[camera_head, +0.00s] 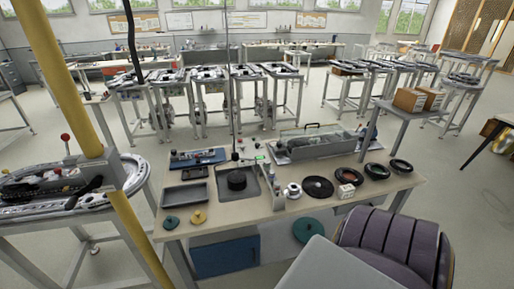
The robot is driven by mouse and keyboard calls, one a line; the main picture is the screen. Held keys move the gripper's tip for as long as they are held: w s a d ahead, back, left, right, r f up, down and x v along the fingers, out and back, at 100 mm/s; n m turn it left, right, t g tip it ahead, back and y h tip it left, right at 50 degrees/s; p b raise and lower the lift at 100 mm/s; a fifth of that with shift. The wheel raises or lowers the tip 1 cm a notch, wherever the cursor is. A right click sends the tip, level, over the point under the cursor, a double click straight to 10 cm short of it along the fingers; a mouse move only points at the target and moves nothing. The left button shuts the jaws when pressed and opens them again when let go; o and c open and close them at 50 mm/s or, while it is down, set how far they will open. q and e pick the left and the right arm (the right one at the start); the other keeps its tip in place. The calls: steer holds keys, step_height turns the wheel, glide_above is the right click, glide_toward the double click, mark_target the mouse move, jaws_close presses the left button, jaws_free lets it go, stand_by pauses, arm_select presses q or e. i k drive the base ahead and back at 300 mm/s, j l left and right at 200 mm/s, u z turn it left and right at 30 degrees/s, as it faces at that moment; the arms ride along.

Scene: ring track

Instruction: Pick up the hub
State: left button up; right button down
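A small silver round part with a dark opening (293,190) stands on the near workbench (225,212); it looks most like a hub, but it is too small to be sure. Neither of my grippers shows in the head view, so nothing is seen touching these parts.
A yellow pole (72,90) and a padded seat (395,240) stand nearby.

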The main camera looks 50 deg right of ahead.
mark_target(237, 181)
steer(key=z, duration=1.4)
steer(key=i+j+z, duration=0.2)
steer(key=j+z, duration=0.2)
steer(key=j, duration=0.25)
steer(key=i+j+z, duration=0.1)
steer(key=j+z, duration=0.3)
steer(key=j, duration=0.25)
steer(key=j+z, duration=0.35)
steer(key=j, duration=0.35)
